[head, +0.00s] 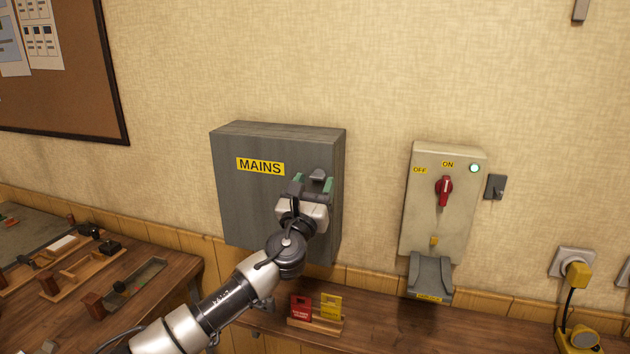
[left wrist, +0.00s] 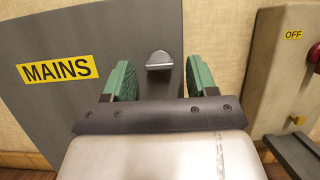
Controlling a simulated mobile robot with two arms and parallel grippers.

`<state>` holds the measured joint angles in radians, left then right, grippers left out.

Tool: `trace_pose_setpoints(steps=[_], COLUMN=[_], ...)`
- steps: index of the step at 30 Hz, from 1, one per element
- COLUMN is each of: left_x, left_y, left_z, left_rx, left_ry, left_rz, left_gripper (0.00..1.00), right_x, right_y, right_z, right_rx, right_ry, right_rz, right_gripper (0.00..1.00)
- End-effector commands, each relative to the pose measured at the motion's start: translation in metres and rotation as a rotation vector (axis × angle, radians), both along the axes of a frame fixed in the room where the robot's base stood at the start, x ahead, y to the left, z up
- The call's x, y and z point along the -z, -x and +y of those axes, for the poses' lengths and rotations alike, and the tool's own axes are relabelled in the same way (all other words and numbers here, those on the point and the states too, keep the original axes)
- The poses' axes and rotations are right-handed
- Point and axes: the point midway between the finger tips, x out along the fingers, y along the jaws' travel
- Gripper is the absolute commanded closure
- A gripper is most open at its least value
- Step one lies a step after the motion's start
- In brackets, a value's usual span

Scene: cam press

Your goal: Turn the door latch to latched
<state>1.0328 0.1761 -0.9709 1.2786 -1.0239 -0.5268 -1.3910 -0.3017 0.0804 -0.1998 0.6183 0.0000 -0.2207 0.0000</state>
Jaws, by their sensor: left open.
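The door latch is a small grey knob (head: 318,174) on the right part of the grey MAINS box door (head: 245,200). In the left wrist view the latch (left wrist: 159,61) shows between the fingers, a little beyond their tips, with its wide flat edge lying level. My left gripper (head: 313,186) is open, with green finger pads on either side of the latch in the picture. It also shows in the left wrist view (left wrist: 160,80). I cannot tell whether a finger touches the latch. My right gripper is not in view.
A pale switch box (head: 435,210) with a red handle (head: 444,190) and a green lamp hangs to the right. Below are a wooden bench (head: 380,322) and a stand with red and yellow tags (head: 315,325). Wooden fixtures lie at the left.

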Motion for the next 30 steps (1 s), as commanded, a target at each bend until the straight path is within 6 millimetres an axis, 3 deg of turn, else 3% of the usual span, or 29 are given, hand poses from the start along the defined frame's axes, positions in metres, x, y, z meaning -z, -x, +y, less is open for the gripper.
trace_pose_setpoints(steps=[12,22,30], left_x=[-0.0032,-0.003,-0.0022], left_y=[-0.0073,-0.0072,-0.0068], left_z=[-0.0024,-0.0023,-0.0031], left_rx=[0.0,0.0,0.002], left_ry=[0.001,0.001,0.029], left_rz=[0.001,0.001,0.01], left_gripper=[0.43,0.92,0.92], right_x=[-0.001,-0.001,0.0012], right_y=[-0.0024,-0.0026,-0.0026], right_z=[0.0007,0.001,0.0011], right_rx=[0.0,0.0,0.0], right_ry=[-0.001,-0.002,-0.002], right_rz=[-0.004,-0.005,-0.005], right_gripper=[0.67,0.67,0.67])
